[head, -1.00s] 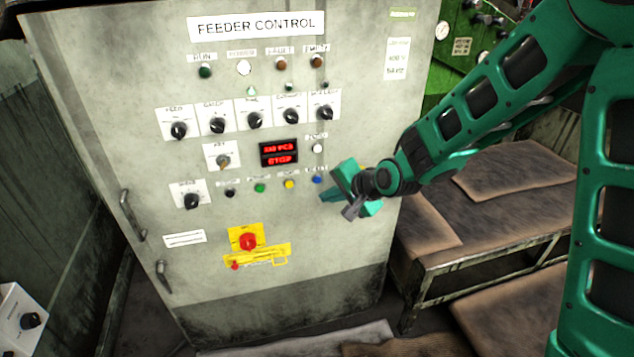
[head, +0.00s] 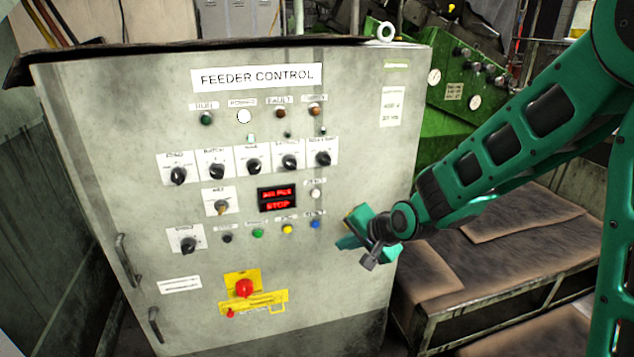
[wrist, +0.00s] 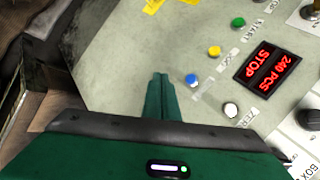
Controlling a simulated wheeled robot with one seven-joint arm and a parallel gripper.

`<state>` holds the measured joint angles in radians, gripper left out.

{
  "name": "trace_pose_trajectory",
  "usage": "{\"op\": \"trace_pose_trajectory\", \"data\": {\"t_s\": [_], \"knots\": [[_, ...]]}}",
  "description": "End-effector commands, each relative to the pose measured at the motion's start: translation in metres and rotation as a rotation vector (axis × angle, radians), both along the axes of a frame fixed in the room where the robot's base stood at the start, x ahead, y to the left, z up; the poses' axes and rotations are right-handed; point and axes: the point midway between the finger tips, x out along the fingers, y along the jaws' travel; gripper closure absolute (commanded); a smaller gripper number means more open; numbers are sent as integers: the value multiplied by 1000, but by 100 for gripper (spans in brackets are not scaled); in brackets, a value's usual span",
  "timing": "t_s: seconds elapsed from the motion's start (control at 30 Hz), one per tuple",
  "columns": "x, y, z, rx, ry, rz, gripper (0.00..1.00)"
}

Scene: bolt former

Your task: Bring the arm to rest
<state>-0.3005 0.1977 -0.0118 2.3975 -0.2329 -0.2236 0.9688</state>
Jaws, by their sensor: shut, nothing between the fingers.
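My green arm (head: 500,150) reaches in from the right in the head view. My gripper (head: 342,243) is in front of the lower right part of the grey feeder control cabinet (head: 110,180), to the right of the blue button (head: 315,224). In the wrist view my gripper (wrist: 160,78) has its fingers closed together with nothing between them. The blue button (wrist: 191,79) shows just right of the fingertips, apart from them in the picture. The red display (wrist: 267,69) reads STOP and 240 PCS.
A red emergency stop (head: 244,288) on a yellow plate sits low on the cabinet. A low bench (head: 500,250) with brown sheets stands at the right under the arm. A green machine (head: 465,100) stands behind. Several knobs and buttons cover the panel.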

Motion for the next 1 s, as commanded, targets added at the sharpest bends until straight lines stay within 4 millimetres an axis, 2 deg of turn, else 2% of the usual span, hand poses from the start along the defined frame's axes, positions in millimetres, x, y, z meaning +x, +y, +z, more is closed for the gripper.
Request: {"op": "trace_pose_trajectory", "data": {"t_s": [0.03,0.13,0.2,0.27,0.4,0.47,0.53,0.6,0.67,0.7,0.8,0.9,1.0], "knots": [[-2,-27,7,-50,1,-9,100],[-16,-87,15,-181,33,-9,100],[-33,-131,21,-268,69,-11,100],[-51,-165,26,-334,108,-10,100],[-105,-239,39,-456,219,-6,100],[-133,-266,44,-492,274,-3,100],[-169,-293,50,-521,342,5,100],[-208,-314,56,-534,414,14,100],[-240,-327,60,-534,470,26,100],[-259,-333,63,-529,502,34,100],[-300,-341,68,-509,567,54,100],[-327,-342,71,-486,608,71,100],[-339,-342,72,-474,627,83,100]]}}
